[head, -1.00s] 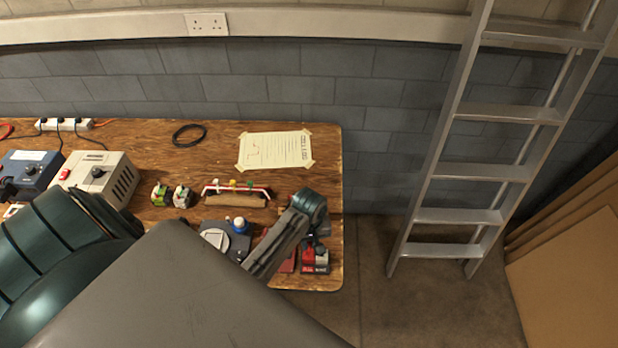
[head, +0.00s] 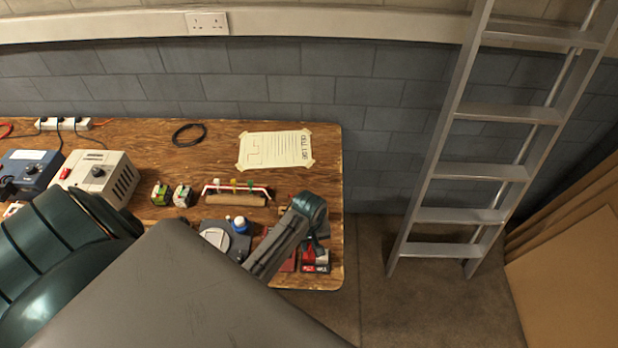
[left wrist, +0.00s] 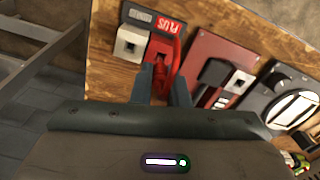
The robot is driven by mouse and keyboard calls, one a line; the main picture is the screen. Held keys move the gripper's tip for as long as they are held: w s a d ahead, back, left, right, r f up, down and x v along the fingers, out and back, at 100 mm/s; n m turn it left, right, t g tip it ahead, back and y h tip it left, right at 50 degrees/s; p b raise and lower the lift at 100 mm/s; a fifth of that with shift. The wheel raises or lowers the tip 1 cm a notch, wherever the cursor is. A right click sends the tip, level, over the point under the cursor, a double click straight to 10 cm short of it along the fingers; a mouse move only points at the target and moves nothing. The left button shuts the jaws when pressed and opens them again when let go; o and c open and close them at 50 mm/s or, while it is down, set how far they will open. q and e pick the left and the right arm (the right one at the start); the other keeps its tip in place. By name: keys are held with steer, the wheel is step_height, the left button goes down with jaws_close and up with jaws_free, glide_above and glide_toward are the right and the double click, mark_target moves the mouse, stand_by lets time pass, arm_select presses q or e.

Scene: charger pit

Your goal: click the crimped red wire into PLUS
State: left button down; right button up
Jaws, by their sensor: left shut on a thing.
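The PLUS terminal (left wrist: 160,48) is a red block beside a pale grey block (left wrist: 130,43) on a dark plate in the left wrist view. Its red PLUS label reads upside down. The red wire (left wrist: 175,55) forms a short loop beside the red block, at my left fingertips. My left gripper (left wrist: 163,84) is shut on the red wire. The wire's crimped end is hidden, so I cannot tell whether it is inside the terminal. In the head view the terminal plate (head: 315,267) lies at the bench's front right corner, beneath my left wrist. My right gripper is not in view.
Beside the terminal plate is a red plate (left wrist: 206,52) with a black-and-grey switch. Beyond it is a rotary switch (left wrist: 293,108). The bench (head: 330,170) ends just right of the terminal; a ladder (head: 460,170) stands further right.

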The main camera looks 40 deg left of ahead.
arm_select(q)
steer(key=shift+f, duration=1.3)
stand_by(0.7)
steer(key=c, duration=2)
jaws_free()
jaws_close()
steer(key=shift+f, duration=0.2)
steer(key=o, duration=0.7)
jaws_free()
steer(key=shift+r, duration=0.1)
